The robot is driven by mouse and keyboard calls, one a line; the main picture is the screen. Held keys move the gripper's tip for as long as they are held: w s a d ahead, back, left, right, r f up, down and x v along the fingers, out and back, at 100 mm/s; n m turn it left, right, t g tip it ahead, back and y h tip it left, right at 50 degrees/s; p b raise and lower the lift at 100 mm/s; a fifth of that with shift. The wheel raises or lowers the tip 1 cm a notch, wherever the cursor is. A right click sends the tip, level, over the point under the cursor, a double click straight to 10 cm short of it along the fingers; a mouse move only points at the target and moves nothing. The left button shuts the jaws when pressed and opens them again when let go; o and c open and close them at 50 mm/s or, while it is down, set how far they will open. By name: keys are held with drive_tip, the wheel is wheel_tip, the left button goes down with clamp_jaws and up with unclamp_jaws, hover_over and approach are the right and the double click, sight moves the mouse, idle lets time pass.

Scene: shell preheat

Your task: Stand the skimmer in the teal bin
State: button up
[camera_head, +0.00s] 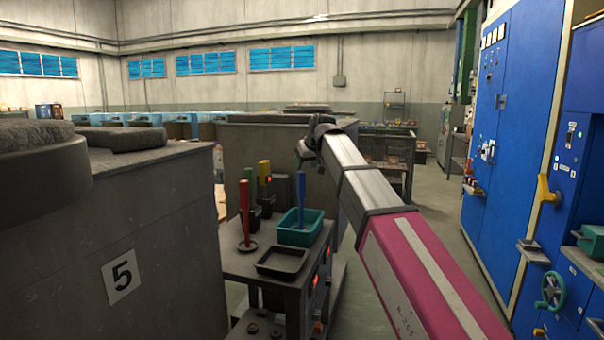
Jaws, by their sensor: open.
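The teal bin (301,236) sits on the dark cart top, right of centre. A blue-handled tool (301,200) stands upright in it, its lower end hidden by the bin wall. A red-handled tool (245,212) with a flat round dark base stands upright on the cart, left of the bin. Which of these tools is the skimmer, I cannot tell for sure. My gripper (305,152) is small and dark at the far end of my arm, above and beyond the bin. It is open, with nothing visible in it and apart from the tools; its fingers are partly hidden.
Green-handled (250,188) and yellow-handled (265,184) tools stand in dark holders behind. An empty black tray (282,263) lies at the cart's front. A large grey block marked 5 (160,235) borders the left; blue cabinets (505,130) line the right. Floor between is open.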

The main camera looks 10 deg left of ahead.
drive_tip(key=shift+v, duration=2.1)
drive_tip(key=shift+d+f, duration=0.1)
drive_tip(key=d+f+m+g+h, duration=0.1)
drive_tip(key=d+f, duration=0.6)
drive_tip(key=f, duration=0.3)
drive_tip(key=s+d+f+m+h, duration=0.1)
drive_tip(key=d+f+m, duration=0.1)
drive_tip(key=d+f, duration=0.6)
drive_tip(key=d+f+m+g+h, duration=0.1)
drive_tip(key=d+f, duration=0.4)
drive_tip(key=f, duration=0.7)
drive_tip(key=s+d+f+m+g+h, duration=0.1)
drive_tip(key=s+d+f+m+g, duration=0.1)
drive_tip(key=s+d+f, duration=0.7)
drive_tip(key=s+d+f+m+g, duration=0.1)
drive_tip(key=s+d+f+m, duration=0.1)
drive_tip(key=s+d+f, duration=0.7)
wheel_tip(320, 180, down, 7)
drive_tip(key=shift+s+d+f+g+h, duration=0.2)
drive_tip(key=shift+d+g+h, duration=0.2)
drive_tip(key=shift+d, duration=0.5)
drive_tip(key=shift+c, duration=0.3)
